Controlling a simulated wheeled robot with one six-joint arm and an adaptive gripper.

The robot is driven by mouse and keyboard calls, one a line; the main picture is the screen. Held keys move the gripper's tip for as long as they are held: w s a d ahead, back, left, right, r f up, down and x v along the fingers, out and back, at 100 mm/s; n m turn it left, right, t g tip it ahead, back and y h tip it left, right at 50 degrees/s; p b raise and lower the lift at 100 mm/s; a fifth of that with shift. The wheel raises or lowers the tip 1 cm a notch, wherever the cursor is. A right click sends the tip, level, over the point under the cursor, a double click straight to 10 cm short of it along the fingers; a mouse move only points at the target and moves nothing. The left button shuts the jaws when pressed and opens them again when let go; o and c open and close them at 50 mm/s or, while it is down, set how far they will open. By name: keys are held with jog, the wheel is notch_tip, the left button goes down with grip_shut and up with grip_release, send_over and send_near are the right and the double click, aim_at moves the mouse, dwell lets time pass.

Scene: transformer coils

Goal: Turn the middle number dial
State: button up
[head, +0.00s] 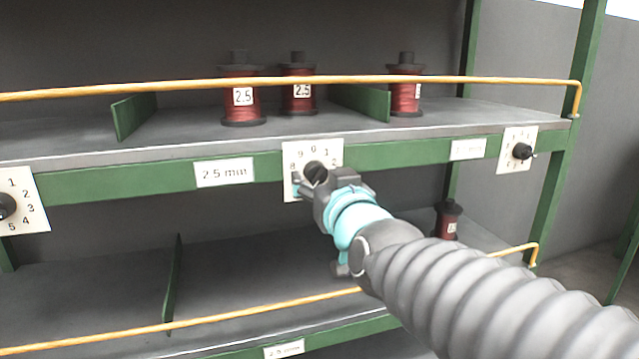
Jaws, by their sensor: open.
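The middle number dial is a white plate (293,187) with black digits and a dark round knob (314,171), on the green front beam of the upper shelf. Digits show along its top; its lower right part is hidden behind my gripper. My gripper (308,184) is open, right in front of the plate, with its fingers at the knob. I cannot tell whether the fingers touch the knob or stand around it. My arm reaches in from the lower right.
A left dial (18,201) and a right dial (517,151) sit on the same beam. Red coils (242,107) stand on the upper shelf behind a yellow rail (425,79). Another coil (448,222) stands below, behind my arm. A lower yellow rail (215,317) crosses beneath.

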jog(key=shift+w+a, duration=0.1)
jog(key=shift+w, duration=0.25)
jog(key=c, duration=1.1)
jog(key=shift+c, duration=0.2)
jog(key=shift+f+m+b, duration=0.1)
jog(key=shift+m+b, duration=1.05)
jog(key=shift+m, duration=0.35)
jog(key=shift+m+b, duration=0.75)
jog(key=shift+m, duration=1.15)
